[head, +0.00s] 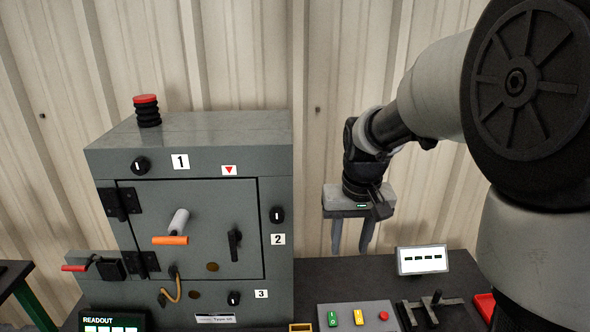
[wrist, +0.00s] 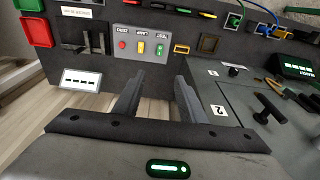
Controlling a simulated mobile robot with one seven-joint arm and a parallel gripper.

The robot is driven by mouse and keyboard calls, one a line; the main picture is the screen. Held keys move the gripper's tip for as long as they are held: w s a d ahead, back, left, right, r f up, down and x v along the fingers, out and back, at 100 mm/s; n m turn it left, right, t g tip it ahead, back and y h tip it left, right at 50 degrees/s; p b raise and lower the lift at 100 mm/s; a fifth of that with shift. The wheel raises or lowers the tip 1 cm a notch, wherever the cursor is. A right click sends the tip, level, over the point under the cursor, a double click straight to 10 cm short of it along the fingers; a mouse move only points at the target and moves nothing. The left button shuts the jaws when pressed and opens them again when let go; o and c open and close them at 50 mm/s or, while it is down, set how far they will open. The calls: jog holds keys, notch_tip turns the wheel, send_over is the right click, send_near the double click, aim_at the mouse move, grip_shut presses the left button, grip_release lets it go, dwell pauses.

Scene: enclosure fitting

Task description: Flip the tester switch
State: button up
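My gripper (head: 351,248) hangs in the air to the right of the grey enclosure, fingers down, apart and empty. In the wrist view its two fingers (wrist: 160,80) show a clear gap. Below and to its right on the dark bench is a slotted plate with a black lever (head: 434,300); the lever plate also shows in the wrist view (wrist: 96,42). Beside it is a grey button panel (head: 345,322) with green, yellow and red controls. A small white display (head: 422,259) showing dashes stands behind the lever plate.
The grey enclosure (head: 215,155) stands left of my gripper, with a closed door, knobs, a black handle and a red-topped stack (head: 147,110) on top. A readout (head: 112,321) sits at its front. A red block (head: 484,305) lies right of the lever plate.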

jog(key=g+b, duration=0.2)
jog(key=b, duration=0.2)
send_over(333, 320)
notch_tip(333, 320, down, 18)
jog(key=r, duration=0.1)
notch_tip(333, 320, down, 18)
jog(key=b, duration=0.3)
jog(key=shift+s+r, duration=0.1)
jog(key=shift+s, duration=0.05)
grip_shut()
jog(key=shift+w+r+g+p, duration=0.2)
jog(key=shift+g+p, duration=0.3)
jog(key=shift+p, duration=0.1)
jog(key=g, duration=0.2)
jog(key=shift+w+f+g, duration=0.2)
jog(key=shift+w+g, duration=0.2)
jog(key=shift+r+g, duration=0.1)
jog(key=shift+g, duration=0.2)
